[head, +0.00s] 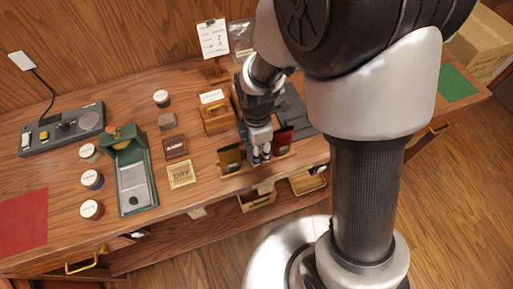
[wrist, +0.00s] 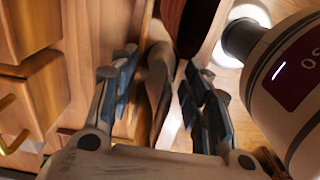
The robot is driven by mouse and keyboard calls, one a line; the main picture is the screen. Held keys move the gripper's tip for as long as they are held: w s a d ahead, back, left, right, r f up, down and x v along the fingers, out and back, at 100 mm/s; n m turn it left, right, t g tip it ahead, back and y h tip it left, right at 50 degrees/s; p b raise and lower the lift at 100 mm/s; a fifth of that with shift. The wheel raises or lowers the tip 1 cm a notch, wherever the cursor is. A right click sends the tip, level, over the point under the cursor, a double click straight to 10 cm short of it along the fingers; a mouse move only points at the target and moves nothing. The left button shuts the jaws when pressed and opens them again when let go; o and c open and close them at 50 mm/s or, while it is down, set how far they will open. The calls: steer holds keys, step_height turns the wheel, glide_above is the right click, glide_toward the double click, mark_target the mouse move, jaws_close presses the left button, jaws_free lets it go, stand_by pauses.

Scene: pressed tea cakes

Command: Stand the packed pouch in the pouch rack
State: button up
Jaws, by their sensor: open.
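The pouch rack (head: 243,173) is a low wooden tray near the front edge of the workbench. A dark olive-brown pouch (head: 230,158) stands at its left and a red pouch (head: 283,141) at its right. My gripper (head: 260,158) is open and points down between these two pouches, low over the rack. In the wrist view my gripper's fingers (wrist: 163,100) are spread, with a tan, upright piece (wrist: 159,78) showing between or behind them; I cannot tell whether it is a pouch or part of the rack. Which pouch is the packed one is unclear.
A wooden block marked DRY (head: 181,174), a small brown box (head: 175,147) and a green press-like stand (head: 131,185) are left of the rack. Several round tins line the left side. A wooden card holder (head: 214,118) stands behind. A red mat (head: 22,222) lies far left.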

step_height(320, 180, up, 11)
steer(key=p, duration=0.3)
steer(key=shift+r, duration=0.15)
steer(key=s+d+r+m+t, duration=0.2)
steer(key=s+d+r+m, duration=0.3)
steer(key=m, duration=0.5)
steer(key=s+d+r+m+t, duration=0.2)
steer(key=s+d+r+m, duration=0.4)
steer(key=s+r+m, duration=0.2)
step_height(320, 180, up, 2)
steer(key=m, duration=0.3)
steer(key=shift+s+r+t, duration=0.25)
steer(key=shift+s+t, duration=0.05)
steer(key=shift+c, duration=0.5)
